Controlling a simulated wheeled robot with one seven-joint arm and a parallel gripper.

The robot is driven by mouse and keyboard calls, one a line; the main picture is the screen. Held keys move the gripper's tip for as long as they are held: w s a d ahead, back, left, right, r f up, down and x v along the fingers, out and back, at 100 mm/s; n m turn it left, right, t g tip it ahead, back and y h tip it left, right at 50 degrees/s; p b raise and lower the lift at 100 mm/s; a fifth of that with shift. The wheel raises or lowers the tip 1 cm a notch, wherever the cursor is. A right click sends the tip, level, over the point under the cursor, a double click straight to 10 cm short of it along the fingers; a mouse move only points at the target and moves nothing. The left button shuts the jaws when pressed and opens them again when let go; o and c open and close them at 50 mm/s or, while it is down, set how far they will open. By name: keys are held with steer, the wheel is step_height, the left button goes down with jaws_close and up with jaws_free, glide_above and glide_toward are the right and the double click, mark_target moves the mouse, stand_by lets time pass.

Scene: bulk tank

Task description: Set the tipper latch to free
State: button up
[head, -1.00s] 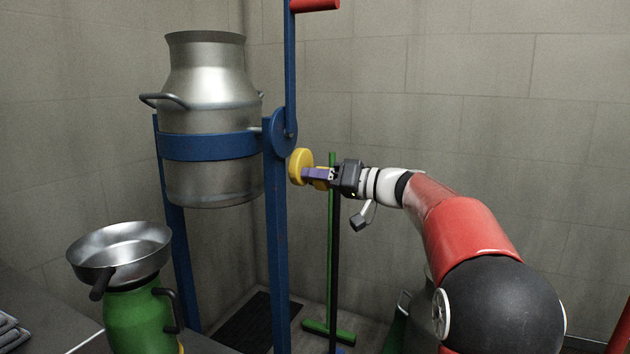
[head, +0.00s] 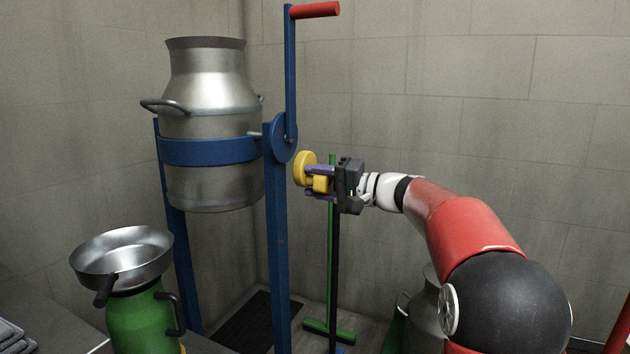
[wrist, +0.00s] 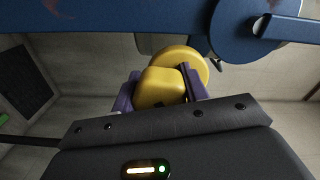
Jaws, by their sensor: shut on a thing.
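The tipper latch is a yellow knob, a round disc (head: 303,168) with a blocky grip, beside the right blue post of the tipper frame (head: 277,240). My gripper (head: 319,181) is shut on the latch's grip, its purple fingers on either side. In the wrist view the yellow grip (wrist: 158,90) sits between the two fingers of my gripper (wrist: 160,82), with the disc (wrist: 193,58) behind it. The metal can (head: 210,95) hangs upright in the frame's blue band. I cannot read any latch marking.
The tipper's blue lever (head: 290,75) with a red handle (head: 315,10) stands upright above the latch. A green can (head: 140,320) with a metal strainer bowl (head: 122,258) stands at lower left. A green-footed broom (head: 331,250) leans behind my gripper.

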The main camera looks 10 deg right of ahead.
mark_target(329, 184)
stand_by(0.4)
steer(key=o, duration=1)
steer(key=shift+d, duration=0.15)
steer(key=v, duration=0.7)
steer(key=shift+s+d, duration=0.2)
steer(key=shift+a, duration=0.1)
